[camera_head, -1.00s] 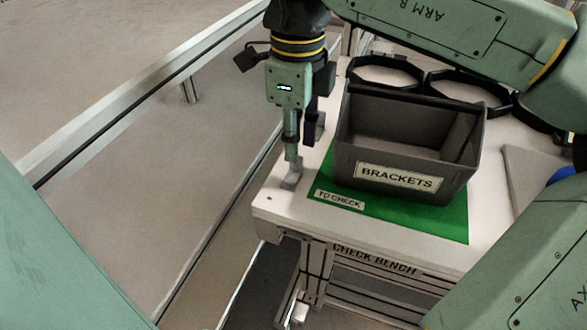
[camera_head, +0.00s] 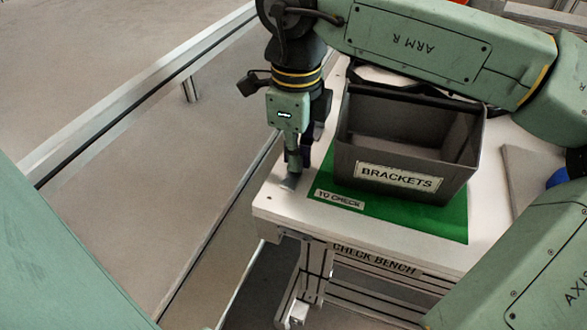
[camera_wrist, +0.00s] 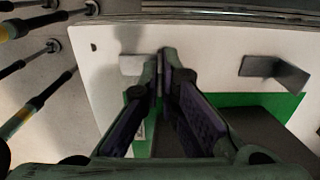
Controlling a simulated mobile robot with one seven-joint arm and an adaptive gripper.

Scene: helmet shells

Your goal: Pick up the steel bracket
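The steel bracket (camera_head: 289,183) is a small grey angled piece at the near left corner of the white bench. In the wrist view its flat part (camera_wrist: 131,65) lies on the bench just left of my fingertips. My gripper (camera_head: 296,166) points down over it. In the wrist view my fingers (camera_wrist: 160,56) are close together, with a thin grey strip between the tips that looks like the bracket's upright part. The fingers hide part of the bracket, and it still appears to rest on the bench.
A second grey bracket (camera_wrist: 275,72) lies to the right in the wrist view. A dark bin (camera_head: 398,178) labelled BRACKETS stands on a green mat (camera_head: 440,222) close to my gripper's right. The bench (camera_head: 272,205) ends just left of my gripper, with floor beyond.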

